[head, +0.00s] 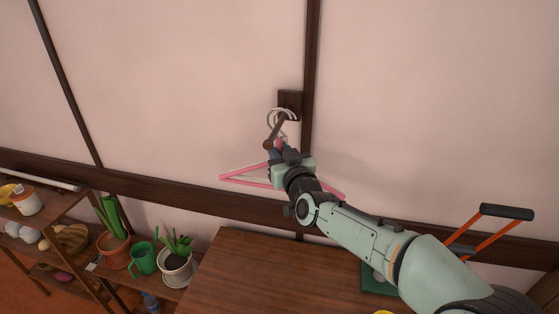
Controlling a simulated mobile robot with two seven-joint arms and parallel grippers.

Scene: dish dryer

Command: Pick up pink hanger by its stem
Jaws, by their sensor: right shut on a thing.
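The pink hanger (243,174) is by the wall, below a dark wooden wall hook (289,105). Its pink arms spread out to the left and right behind my right gripper. My right gripper (279,148) is shut on the hanger near its stem, just below the hook's peg. Pale curved hooks (277,115) show around the peg above; I cannot tell which belongs to the pink hanger. The gripper hides the middle of the hanger. My left gripper is not in view.
A wooden tabletop (270,265) lies below my right arm. A shelf with potted plants (177,265) and a green watering can (144,258) stands at the lower left. Orange handles with a dark grip (507,212) rise at the right. The upper wall is bare.

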